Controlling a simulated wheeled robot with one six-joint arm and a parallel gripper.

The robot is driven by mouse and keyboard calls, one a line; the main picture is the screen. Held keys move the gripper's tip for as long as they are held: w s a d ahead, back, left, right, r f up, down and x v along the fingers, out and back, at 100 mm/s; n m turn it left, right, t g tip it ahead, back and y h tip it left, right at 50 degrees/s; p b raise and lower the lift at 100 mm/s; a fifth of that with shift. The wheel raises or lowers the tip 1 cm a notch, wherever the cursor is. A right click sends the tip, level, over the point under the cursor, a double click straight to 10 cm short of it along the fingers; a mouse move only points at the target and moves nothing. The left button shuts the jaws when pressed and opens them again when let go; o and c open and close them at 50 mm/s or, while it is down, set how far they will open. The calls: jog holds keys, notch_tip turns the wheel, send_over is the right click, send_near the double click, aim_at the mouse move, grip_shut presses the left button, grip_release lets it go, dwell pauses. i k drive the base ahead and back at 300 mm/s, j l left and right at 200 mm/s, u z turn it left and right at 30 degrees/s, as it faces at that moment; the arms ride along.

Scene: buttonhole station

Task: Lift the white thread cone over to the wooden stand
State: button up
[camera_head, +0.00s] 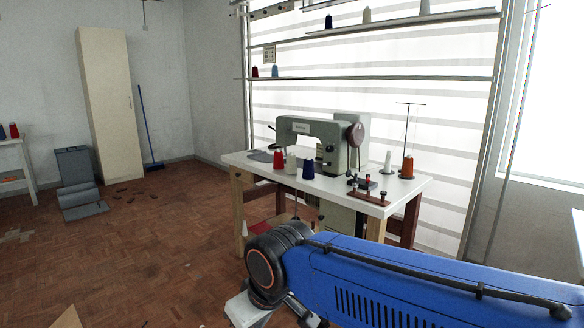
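A white thread cone (291,161) stands upright on the white sewing table, between a red cone (278,160) and a navy cone (308,169). Another white cone (387,162) stands near the table's right side, and a small white one (245,229) shows low by the left table leg. A low reddish-brown wooden stand (368,196) with short pegs lies at the table's front right; I cannot tell if it is the task's stand. My blue arm crosses the lower right. My gripper is out of view.
A sewing machine (318,139) stands on the table (245,162). An orange cone (407,166) sits beside a tall thin thread rod (407,125). Shelves (400,80) with cones hang above. Grey bins (80,180) and a cabinet (107,100) stand left; the parquet floor between is mostly clear.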

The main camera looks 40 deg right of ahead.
aim_at(387, 168)
jog(key=l+z, duration=0.1)
jog(key=z, duration=1.8)
